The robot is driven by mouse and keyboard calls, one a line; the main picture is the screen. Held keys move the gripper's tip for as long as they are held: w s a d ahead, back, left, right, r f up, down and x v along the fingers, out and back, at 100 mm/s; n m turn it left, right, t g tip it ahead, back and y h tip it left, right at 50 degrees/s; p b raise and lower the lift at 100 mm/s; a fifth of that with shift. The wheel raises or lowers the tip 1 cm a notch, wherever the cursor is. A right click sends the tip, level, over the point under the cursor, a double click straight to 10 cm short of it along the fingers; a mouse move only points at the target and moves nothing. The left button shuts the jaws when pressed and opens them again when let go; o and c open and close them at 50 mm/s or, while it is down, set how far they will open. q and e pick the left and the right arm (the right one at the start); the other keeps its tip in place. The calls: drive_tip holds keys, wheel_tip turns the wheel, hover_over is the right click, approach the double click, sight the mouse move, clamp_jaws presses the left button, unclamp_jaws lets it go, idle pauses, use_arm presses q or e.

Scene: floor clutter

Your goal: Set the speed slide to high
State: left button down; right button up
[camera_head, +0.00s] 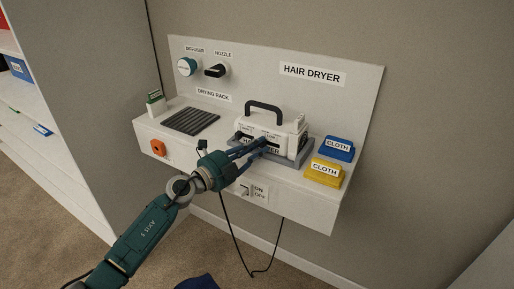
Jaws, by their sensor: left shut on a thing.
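The white hair dryer (290,127) with a dark top handle sits in a grey cradle (304,158) on the wall shelf. Small labels and dark slots show on its front face, too small to read for certain. My left gripper (263,143) reaches in from the lower left, its blue fingers against this front face. It is shut on a small part there, which looks to be the speed slide; the fingertips hide it, so its setting cannot be read. My right gripper is not in view.
A dark drying rack (190,121) lies left. An on/off switch (245,190) is on the shelf front. A black cord (236,240) hangs below. A diffuser (188,67) and nozzle (216,71) hang on the backboard.

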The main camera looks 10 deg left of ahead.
sight(279, 147)
use_arm(q)
drive_tip(key=shift+f, duration=0.1)
drive_tip(key=d+p, duration=0.1)
drive_tip(key=s+d+p, duration=0.1)
drive_tip(key=d+p, duration=0.2)
drive_tip(key=shift+s, duration=0.3)
drive_tip(key=shift+d, duration=0.15)
drive_tip(key=shift+f, duration=0.1)
drive_tip(key=c, duration=1.8)
unclamp_jaws()
drive_tip(key=shift+c, duration=0.2)
drive_tip(key=v, duration=1.2)
